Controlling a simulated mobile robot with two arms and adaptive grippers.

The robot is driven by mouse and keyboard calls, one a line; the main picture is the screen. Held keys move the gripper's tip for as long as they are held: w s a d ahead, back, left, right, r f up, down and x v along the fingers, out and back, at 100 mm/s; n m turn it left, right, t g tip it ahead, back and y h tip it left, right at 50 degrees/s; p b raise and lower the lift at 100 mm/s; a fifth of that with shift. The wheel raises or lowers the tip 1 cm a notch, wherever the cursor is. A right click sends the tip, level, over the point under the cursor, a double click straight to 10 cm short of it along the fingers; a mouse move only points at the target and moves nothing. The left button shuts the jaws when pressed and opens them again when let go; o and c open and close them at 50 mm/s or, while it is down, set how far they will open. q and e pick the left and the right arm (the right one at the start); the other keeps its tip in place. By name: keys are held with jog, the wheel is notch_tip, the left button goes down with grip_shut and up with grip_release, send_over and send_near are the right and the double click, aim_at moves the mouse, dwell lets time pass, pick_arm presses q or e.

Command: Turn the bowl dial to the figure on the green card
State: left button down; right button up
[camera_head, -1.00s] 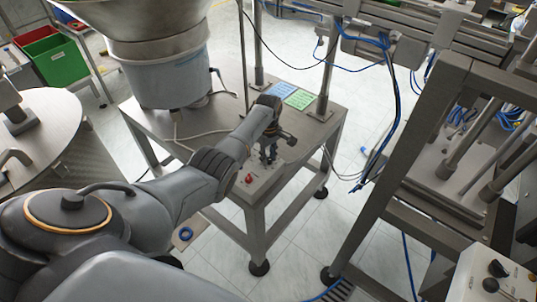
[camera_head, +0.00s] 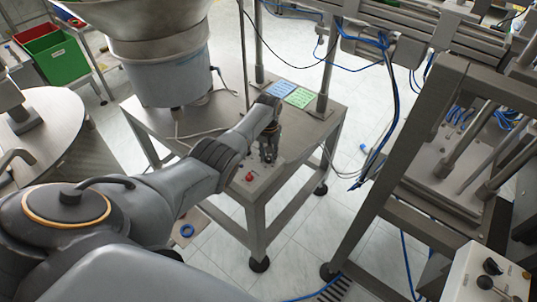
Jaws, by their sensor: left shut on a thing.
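My left gripper (camera_head: 268,158) reaches down over the small control box (camera_head: 252,166) on the front of the steel table. Its fingers are shut on the bowl dial, which they hide; its setting cannot be read. A red button (camera_head: 249,177) shows on the box, left of and nearer than the fingers. The green card (camera_head: 300,98) lies flat on the table behind the gripper; its figure is too small to read. My right gripper is not in view.
A blue card (camera_head: 281,89) lies left of the green one. The big bowl feeder (camera_head: 160,75) stands on the table at left, with a cable by its foot. A thin post (camera_head: 244,70) and a steel frame (camera_head: 400,180) stand nearby. Another control panel (camera_head: 487,275) is at lower right.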

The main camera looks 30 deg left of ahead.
aim_at(269, 157)
pick_arm(q)
jog(key=m, duration=0.3)
jog(key=shift+a+r+m, duration=0.1)
jog(key=shift+m, duration=0.3)
jog(key=m, duration=0.3)
jog(key=shift+m, duration=0.3)
jog(key=m, duration=0.4)
jog(key=shift+w, duration=0.1)
jog(key=shift+m+b, duration=0.3)
jog(key=shift+m, duration=1)
jog(key=c, duration=1.1)
grip_release()
notch_tip(269, 157, up, 12)
